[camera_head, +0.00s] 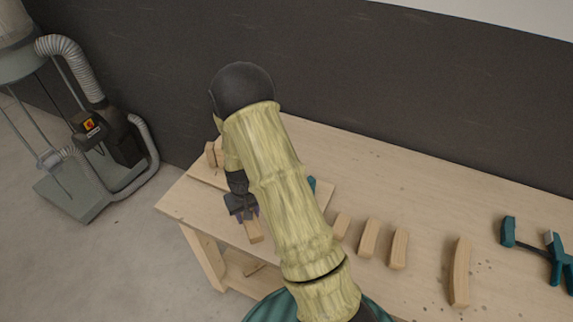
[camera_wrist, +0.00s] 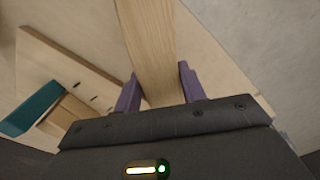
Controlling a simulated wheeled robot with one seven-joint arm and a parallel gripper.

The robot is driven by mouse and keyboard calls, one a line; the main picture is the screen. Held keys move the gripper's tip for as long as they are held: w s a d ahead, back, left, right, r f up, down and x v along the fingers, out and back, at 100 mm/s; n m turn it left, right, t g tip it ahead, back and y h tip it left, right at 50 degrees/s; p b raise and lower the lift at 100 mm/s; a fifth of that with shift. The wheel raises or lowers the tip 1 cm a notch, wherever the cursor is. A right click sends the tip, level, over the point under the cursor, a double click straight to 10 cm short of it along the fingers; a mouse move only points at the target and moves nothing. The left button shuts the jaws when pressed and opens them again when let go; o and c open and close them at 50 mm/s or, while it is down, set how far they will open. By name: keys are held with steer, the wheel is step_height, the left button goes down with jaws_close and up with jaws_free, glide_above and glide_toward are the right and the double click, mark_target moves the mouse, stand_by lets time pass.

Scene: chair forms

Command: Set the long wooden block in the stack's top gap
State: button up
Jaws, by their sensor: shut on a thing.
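My gripper (camera_head: 247,214) is over the left part of the workbench, shut on a long pale wooden block (camera_head: 254,231). In the wrist view, the block (camera_wrist: 150,40) sits between the two purple fingers (camera_wrist: 158,88) and reaches away past the top edge of the picture. I cannot tell whether it touches the bench. A stack with a top gap cannot be made out clearly. Small wooden pieces (camera_head: 210,154) stand on a thin board (camera_head: 207,174) at the bench's far left, and my arm hides part of that board.
Several loose wooden blocks (camera_head: 399,249) lie in a row on the workbench (camera_head: 440,190), with a longer one (camera_head: 459,272) at the right. A teal clamp (camera_head: 552,255) lies at the far right. A teal part (camera_wrist: 33,107) shows beside wood in the wrist view.

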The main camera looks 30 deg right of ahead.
steer(key=shift+w+d, duration=0.1)
steer(key=shift+s+d+r, duration=0.1)
steer(key=shift+s, duration=0.25)
steer(key=w+d+r+n, duration=0.2)
steer(key=w+d+r, duration=0.4)
steer(key=d, duration=0.3)
steer(key=w+d+r+n+b, duration=0.1)
steer(key=w+d+r+n, duration=0.2)
steer(key=w+d+r, duration=0.3)
steer(key=d+r, duration=0.1)
steer(key=d, duration=0.2)
steer(key=shift+w, duration=0.15)
steer(key=shift+a+f+p, duration=0.1)
steer(key=shift+f+p, duration=0.9)
steer(key=shift+f, duration=2.1)
steer(key=shift+f, duration=0.1)
